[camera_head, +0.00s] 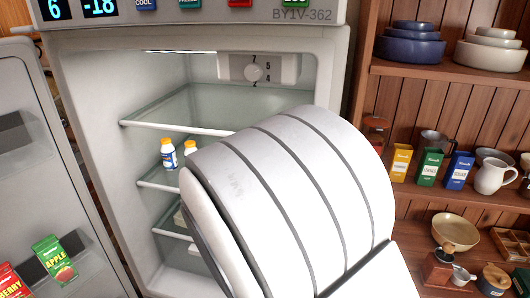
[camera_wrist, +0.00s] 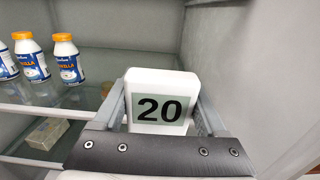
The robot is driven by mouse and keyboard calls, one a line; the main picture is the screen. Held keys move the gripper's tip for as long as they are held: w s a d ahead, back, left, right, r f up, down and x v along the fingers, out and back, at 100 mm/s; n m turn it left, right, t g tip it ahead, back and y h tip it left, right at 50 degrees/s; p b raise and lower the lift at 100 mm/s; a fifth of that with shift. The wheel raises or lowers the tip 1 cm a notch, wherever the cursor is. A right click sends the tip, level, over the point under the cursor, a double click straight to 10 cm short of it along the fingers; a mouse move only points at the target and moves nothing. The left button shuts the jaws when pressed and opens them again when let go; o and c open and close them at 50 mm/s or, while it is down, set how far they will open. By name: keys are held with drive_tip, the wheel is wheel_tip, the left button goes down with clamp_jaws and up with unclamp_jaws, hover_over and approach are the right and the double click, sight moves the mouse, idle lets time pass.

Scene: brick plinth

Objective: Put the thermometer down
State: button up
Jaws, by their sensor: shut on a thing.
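The thermometer (camera_wrist: 160,108) is a small white block whose pale display reads 20. In the wrist view it sits upright between the two grey fingers of my gripper (camera_wrist: 162,100), which is shut on it. Behind it is the inside of the open fridge (camera_head: 192,100), with glass shelves. I cannot tell whether the thermometer's base touches a shelf. In the head view my white arm reaches toward the fridge and hides the gripper and the thermometer.
A pale wrapped block (camera_wrist: 47,133) lies lower. The fridge door (camera_head: 40,150) is open at left, holding cartons (camera_head: 54,260). Wooden shelves (camera_head: 440,80) with crockery stand at right.

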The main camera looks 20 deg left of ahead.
drive_tip(key=w, duration=0.5)
drive_tip(key=w+p, duration=0.1)
drive_tip(key=w, duration=0.5)
drive_tip(key=w+a+p, duration=0.1)
drive_tip(key=w, duration=0.5)
drive_tip(key=shift+w+r, duration=0.1)
drive_tip(key=shift+w, duration=0.1)
drive_tip(key=shift+w+f+p, duration=0.1)
drive_tip(key=shift+f+p, duration=0.5)
drive_tip(key=shift+f, duration=1.2)
drive_tip(key=shift+f, duration=0.2)
drive_tip(key=o, duration=1.3)
drive_tip(key=shift+r, duration=0.2)
drive_tip(key=s, duration=0.4)
drive_tip(key=s+b, duration=0.1)
drive_tip(key=s, duration=0.7)
drive_tip(key=shift+d+b, duration=0.4)
